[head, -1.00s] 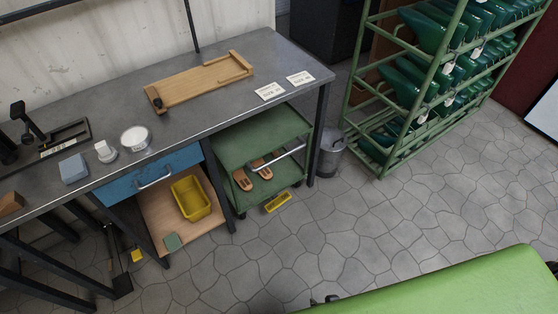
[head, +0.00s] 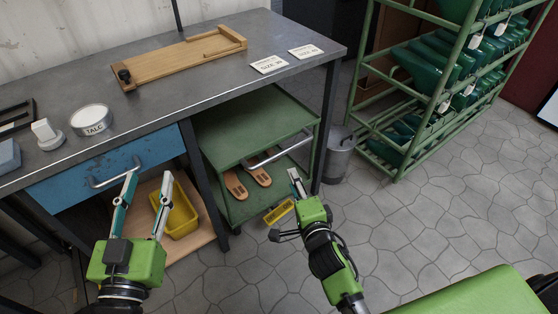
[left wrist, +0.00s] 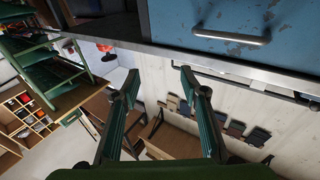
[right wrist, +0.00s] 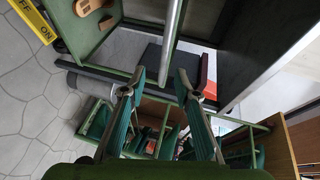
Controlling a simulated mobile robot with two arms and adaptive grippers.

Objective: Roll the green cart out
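The green cart (head: 255,122) stands under the metal workbench, right of the blue drawer. Its upper shelf is bare, and a silver handle bar (head: 279,152) runs along its front. Brown sandal pieces (head: 236,185) lie on its lower shelf. A yellow plate (head: 279,211) is low at its front; in the right wrist view this plate (right wrist: 48,27) reads OFF and ON. My right gripper (head: 287,207) is open and empty, just in front of the cart, apart from the bar (right wrist: 172,40). My left gripper (head: 148,178) is open and empty before the blue drawer.
The workbench (head: 215,86) stands above the cart, with its leg (head: 328,125) at the cart's right. A grey bin (head: 339,158) and a green rack (head: 398,172) of shoe lasts stand further right. The stone floor (head: 410,220) in front is clear. A yellow tray (head: 181,222) sits below the drawer.

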